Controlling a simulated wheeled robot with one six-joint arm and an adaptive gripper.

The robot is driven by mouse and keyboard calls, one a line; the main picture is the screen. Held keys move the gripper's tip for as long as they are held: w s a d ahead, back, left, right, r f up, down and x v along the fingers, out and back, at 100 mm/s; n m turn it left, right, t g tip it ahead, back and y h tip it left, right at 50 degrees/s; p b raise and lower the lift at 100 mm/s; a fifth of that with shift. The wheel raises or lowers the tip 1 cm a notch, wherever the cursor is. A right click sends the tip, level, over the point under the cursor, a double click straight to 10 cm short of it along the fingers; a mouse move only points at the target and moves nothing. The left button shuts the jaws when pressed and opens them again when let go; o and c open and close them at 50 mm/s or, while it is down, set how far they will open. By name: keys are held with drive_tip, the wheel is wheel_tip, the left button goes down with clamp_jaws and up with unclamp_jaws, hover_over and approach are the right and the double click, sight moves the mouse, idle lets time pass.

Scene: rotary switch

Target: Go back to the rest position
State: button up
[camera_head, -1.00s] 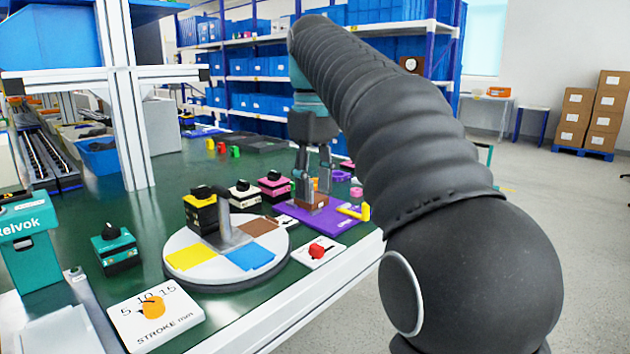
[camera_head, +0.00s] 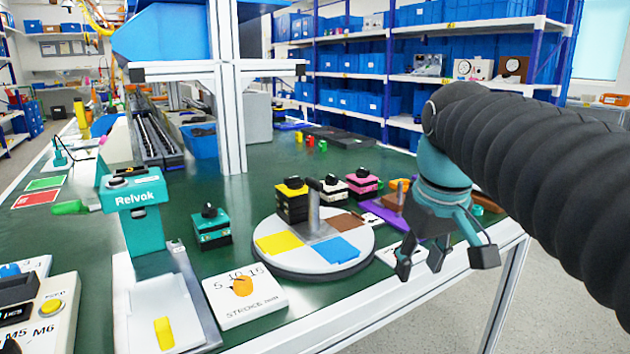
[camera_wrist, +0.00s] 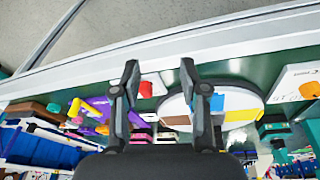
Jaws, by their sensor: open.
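My gripper (camera_head: 442,258) is open and empty, with its fingers pointing down near the table's right front edge. In the wrist view the two fingers of my gripper (camera_wrist: 160,76) are spread apart with nothing between the tips. An orange rotary knob (camera_head: 242,286) sits on a white panel marked 5, 10, 15 and "STROKE mm" (camera_head: 262,310). A red knob on a white plate shows near the left finger in the wrist view (camera_wrist: 146,89); in the head view my gripper hides most of it.
A round turntable (camera_head: 290,262) with coloured patches and a grey post stands left of my gripper. Behind it are yellow, white and pink boxes (camera_head: 363,184) and a purple mat (camera_head: 388,215). A teal Relvok press (camera_head: 135,200) and metal uprights (camera_head: 229,120) stand farther left.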

drive_tip(key=s+f+m+t, duration=0.2)
drive_tip(key=s+f+m, duration=0.1)
drive_tip(key=s+f, duration=0.8)
wheel_tip(320, 180, down, 4)
drive_tip(key=shift+f+t, duration=0.25)
drive_tip(key=shift+t, duration=0.15)
idle(1.5)
